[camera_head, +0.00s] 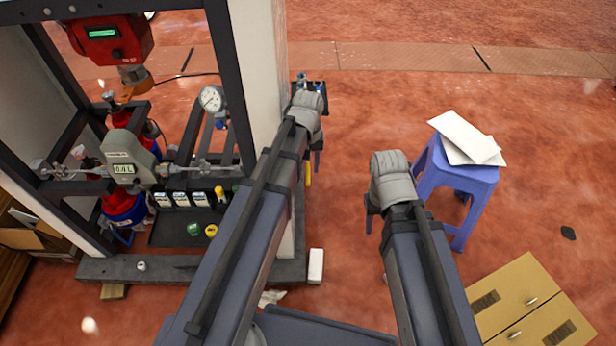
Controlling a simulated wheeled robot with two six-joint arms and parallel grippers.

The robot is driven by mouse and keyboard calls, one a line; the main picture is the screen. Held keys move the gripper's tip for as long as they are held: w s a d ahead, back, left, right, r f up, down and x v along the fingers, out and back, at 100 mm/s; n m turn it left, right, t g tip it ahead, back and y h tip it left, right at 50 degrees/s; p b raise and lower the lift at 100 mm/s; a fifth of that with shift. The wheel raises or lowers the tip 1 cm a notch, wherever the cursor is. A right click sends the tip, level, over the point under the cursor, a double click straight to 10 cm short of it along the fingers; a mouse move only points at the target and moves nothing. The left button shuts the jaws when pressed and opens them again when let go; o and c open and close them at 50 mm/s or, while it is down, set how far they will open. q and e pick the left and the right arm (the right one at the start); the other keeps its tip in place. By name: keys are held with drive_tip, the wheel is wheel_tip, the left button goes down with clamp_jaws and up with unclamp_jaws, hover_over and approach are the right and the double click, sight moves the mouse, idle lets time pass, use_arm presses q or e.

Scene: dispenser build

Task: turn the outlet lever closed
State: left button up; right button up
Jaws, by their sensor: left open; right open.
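The dispenser frame (222,75) stands at the left, with pipework, a grey meter reading "0.0 L" (125,168) and a round gauge (212,99). I cannot pick out the outlet lever with certainty. A narrow yellow piece (308,172) shows beside the pale column, just below my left gripper (317,148); I cannot tell what it is or whether they touch. My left gripper is open, largely hidden by its wrist, with nothing visible in it. My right gripper (371,214) is open, mostly hidden under its wrist, left of the blue stool, with nothing visible in it.
A pale column (258,60) stands close left of my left arm. A blue stool (462,178) with white sheets (465,138) stands right of my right gripper. A cardboard box (522,290) lies at lower right. The red floor beyond is mostly clear.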

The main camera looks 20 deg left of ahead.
use_arm(q)
drive_tip(key=shift+f+b, duration=0.85)
drive_tip(key=shift+f, duration=0.55)
use_arm(e)
wheel_tip(320, 180, down, 3)
drive_tip(key=shift+r, duration=0.2)
use_arm(q)
drive_tip(key=shift+r, duration=0.1)
drive_tip(key=shift+c, duration=0.3)
clamp_jaws()
